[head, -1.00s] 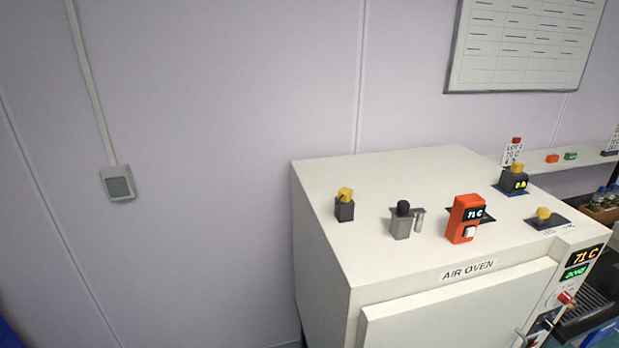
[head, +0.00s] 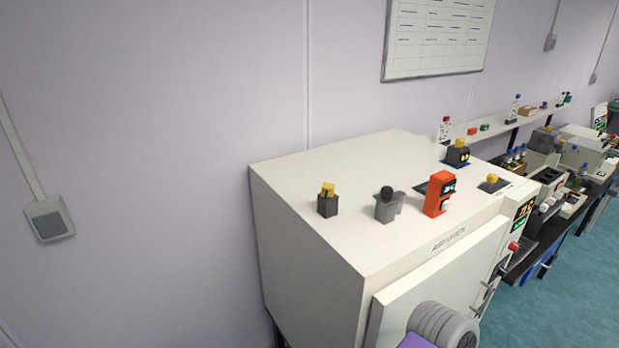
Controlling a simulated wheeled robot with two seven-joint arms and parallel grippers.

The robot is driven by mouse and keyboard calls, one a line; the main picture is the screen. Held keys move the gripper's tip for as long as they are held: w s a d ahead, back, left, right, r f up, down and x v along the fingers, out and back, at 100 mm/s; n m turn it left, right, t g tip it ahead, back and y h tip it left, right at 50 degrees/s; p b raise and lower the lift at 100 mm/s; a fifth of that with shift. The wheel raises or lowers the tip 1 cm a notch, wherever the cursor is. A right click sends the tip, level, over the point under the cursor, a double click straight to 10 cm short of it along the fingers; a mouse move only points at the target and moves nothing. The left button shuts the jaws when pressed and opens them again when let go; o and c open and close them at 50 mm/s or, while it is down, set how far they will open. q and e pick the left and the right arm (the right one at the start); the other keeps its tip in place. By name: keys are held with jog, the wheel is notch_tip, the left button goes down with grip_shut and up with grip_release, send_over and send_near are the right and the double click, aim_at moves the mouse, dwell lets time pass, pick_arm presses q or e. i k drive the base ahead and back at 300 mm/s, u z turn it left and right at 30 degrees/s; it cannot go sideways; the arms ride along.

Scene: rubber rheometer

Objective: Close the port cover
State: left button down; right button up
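The white air oven (head: 310,165) stands against the wall. On its top are a grey block with a black knob (head: 388,205) and a small grey piece beside it, a dark block with a yellow top (head: 327,200), and a red-orange device with a display (head: 438,194). I cannot tell which of these parts is the port cover or whether it is open. Neither gripper is in view; only what looks like part of my arm, grey and ribbed, shows at the bottom edge before the oven door (head: 400,300).
Another yellow-topped dark block (head: 457,153) and a yellow knob (head: 492,181) sit farther right on the oven. A shelf (head: 530,118) and a bench with several instruments run along the wall to the right. The teal floor (head: 570,290) at the right is clear.

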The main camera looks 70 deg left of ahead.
aim_at(387, 196)
jog(key=u, duration=1.7)
